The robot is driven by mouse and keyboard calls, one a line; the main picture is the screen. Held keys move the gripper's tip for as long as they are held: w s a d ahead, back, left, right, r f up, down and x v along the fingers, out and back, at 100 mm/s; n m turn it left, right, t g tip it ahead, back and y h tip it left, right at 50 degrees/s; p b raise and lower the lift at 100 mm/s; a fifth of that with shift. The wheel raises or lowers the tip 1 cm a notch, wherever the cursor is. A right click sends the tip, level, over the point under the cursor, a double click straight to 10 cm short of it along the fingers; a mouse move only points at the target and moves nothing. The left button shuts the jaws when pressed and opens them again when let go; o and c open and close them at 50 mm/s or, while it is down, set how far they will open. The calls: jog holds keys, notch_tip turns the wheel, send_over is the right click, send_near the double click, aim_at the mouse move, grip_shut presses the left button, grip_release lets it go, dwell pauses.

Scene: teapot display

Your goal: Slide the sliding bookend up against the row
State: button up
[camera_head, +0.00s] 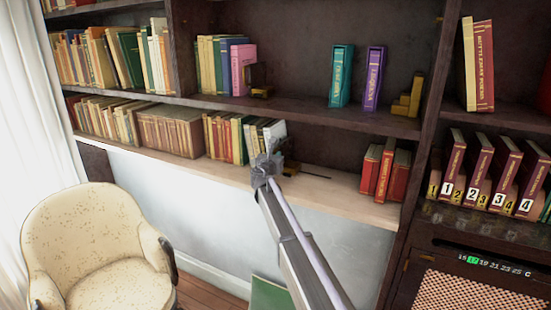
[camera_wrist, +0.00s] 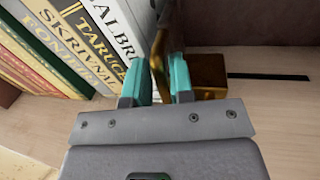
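The sliding bookend (camera_head: 291,166) is a brass-coloured piece on the pale lower shelf, just right of a row of books (camera_head: 240,138). In the wrist view its upright plate stands between my teal fingertips and its block (camera_wrist: 209,72) sits to the right. My gripper (camera_head: 270,165) appears shut on the plate; in the wrist view the fingers (camera_wrist: 159,82) lie close on both its sides. The row's end book is white (camera_wrist: 128,28) and leans. My left finger is between that book and the plate. I cannot tell whether finger and book touch.
A dark slot (camera_wrist: 268,76) runs along the shelf to the right of the bookend. Red books (camera_head: 385,172) stand farther right, with bare shelf between. A second brass bookend (camera_head: 408,98) is on the shelf above. An armchair (camera_head: 90,235) stands at lower left.

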jog(key=shift+o, duration=1.1)
